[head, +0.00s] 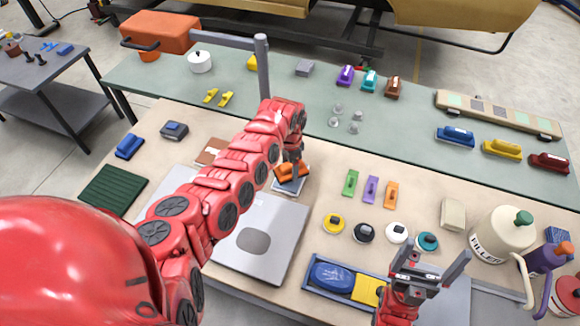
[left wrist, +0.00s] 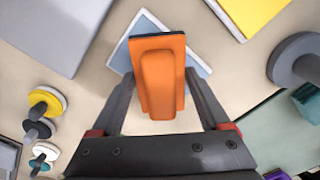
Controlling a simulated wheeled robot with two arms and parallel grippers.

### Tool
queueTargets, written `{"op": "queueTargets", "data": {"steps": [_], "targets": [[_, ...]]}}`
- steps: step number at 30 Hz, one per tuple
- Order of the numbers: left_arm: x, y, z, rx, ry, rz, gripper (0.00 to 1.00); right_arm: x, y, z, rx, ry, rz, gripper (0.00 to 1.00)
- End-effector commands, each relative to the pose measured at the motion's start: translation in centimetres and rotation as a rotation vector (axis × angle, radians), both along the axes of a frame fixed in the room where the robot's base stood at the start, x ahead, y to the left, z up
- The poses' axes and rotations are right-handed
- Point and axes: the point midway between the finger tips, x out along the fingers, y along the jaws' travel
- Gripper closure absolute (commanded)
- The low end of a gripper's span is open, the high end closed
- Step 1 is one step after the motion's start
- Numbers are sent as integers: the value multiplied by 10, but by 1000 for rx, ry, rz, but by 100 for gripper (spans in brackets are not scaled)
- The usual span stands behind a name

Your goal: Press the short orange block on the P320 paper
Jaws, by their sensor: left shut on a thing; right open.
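My left gripper (head: 290,160) is shut on the short orange block (head: 291,171). In the left wrist view the orange block (left wrist: 160,78) sits between the two fingers, with a dark underside edge. It is over a blue-grey sheet with a pale border (head: 290,186), which also shows in the left wrist view (left wrist: 201,62). The block covers the sheet's middle, and I cannot tell whether they touch. No P320 label is readable on the sheet. My right gripper (head: 430,264) is open and empty at the front right, over the near table.
Green, purple and orange slim blocks (head: 371,189) stand right of the sheet. Round pads (head: 364,232) lie in front of them. A grey plate (head: 270,235) lies nearer. A brown sheet (head: 212,150) lies to the left. A grey post (head: 263,65) rises behind my left arm.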

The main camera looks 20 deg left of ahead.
Motion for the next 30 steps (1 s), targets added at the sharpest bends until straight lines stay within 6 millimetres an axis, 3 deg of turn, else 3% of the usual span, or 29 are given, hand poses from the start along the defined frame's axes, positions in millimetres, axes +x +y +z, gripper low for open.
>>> {"op": "queueTargets", "data": {"steps": [30], "targets": [[0,0,-9,0,0,0,73,0,0,-7,0,0,0,0]]}}
